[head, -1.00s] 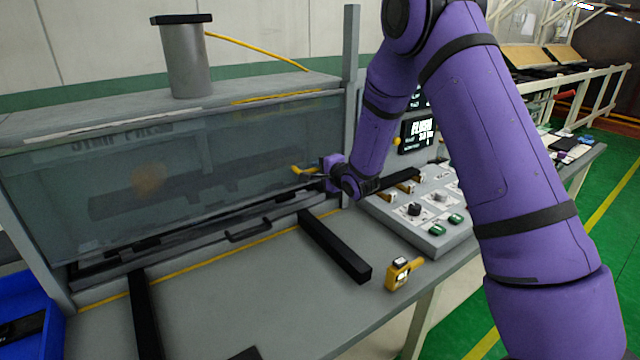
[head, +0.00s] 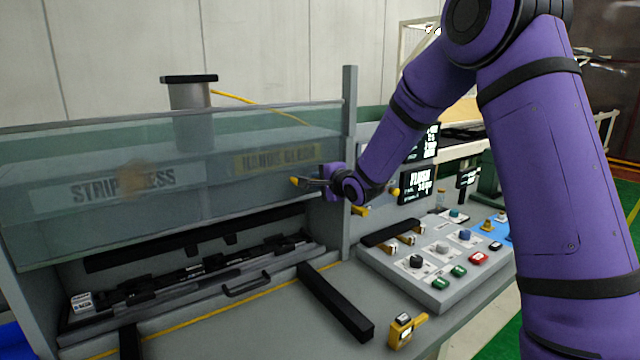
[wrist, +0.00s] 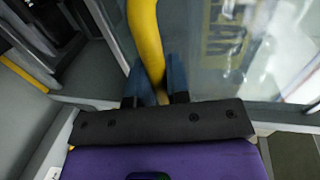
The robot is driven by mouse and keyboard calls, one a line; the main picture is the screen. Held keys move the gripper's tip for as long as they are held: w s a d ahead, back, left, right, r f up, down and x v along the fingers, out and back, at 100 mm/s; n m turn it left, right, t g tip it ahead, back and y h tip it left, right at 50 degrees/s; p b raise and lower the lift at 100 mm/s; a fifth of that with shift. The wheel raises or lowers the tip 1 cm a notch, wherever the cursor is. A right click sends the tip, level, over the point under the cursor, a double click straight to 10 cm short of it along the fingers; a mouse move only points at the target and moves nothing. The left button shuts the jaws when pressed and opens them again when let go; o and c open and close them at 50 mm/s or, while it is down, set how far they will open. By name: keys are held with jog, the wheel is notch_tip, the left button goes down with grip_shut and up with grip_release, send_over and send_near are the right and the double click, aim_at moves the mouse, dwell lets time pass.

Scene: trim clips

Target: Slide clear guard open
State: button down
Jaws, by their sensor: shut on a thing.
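The clear guard (head: 110,165) is a large see-through panel on the front of the press. It stands raised, its lower edge well above the bed, and the strip press sign shows through it. A yellow handle (head: 294,181) sits at its right side; in the wrist view it is a thick yellow bar (wrist: 146,40). My gripper (head: 312,183) is shut on this handle. In the wrist view my two blue fingers (wrist: 155,84) close around the bar. The far side of the grip is hidden.
A control panel (head: 440,260) with knobs and buttons stands at right. A yellow gauge (head: 405,330) lies on the bench. A grey post (head: 349,150) rises right of the guard.

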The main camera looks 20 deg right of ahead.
jog(key=c, duration=1.1)
grip_release()
jog(key=v, duration=1.1)
jog(key=shift+w, duration=0.1)
